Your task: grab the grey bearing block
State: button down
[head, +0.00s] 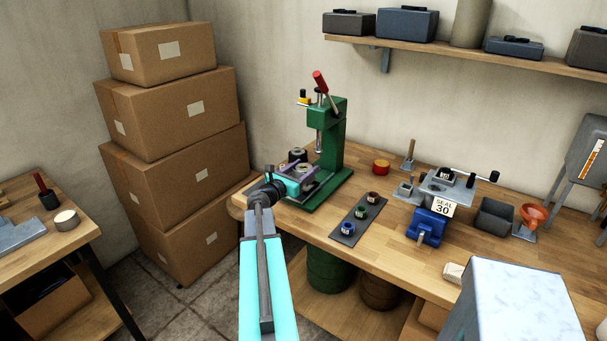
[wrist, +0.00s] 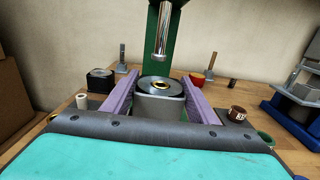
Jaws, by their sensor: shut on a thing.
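In the head view my gripper (head: 302,178) reaches the press base, and the block (head: 303,168) is partly hidden. Its underside is hidden in both views.
A black block (wrist: 100,80) stands left of the grey block. A dark strip (head: 358,221) with several small rings lies to the right. A blue vise (head: 428,226) with a "SEAL 30" label stands further right. Stacked cardboard boxes (head: 170,105) stand left of the bench.

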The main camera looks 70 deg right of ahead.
jog(key=s+a+r, duration=0.1)
jog(key=s+a, duration=0.3)
jog(key=a, duration=0.5)
jog(key=shift+a+r+b, duration=0.15)
jog(key=shift+r+b, duration=0.05)
jog(key=shift+b, duration=0.2)
jog(key=shift+p, duration=0.4)
jog(key=a+p, duration=0.1)
jog(key=p, duration=0.2)
jog(key=shift+s+r+p, duration=0.1)
jog(key=shift+s+p, duration=0.1)
jog(key=shift+p, duration=0.1)
jog(key=a+p, duration=0.1)
jog(key=p, duration=0.3)
jog(key=s+a+p, duration=0.1)
jog(key=a+p, duration=0.1)
jog(key=p, duration=0.2)
jog(key=shift+s+r, duration=0.1)
jog(key=shift+s+a+p, duration=0.1)
jog(key=shift+a+p, duration=0.2)
jog(key=shift+p, duration=0.15)
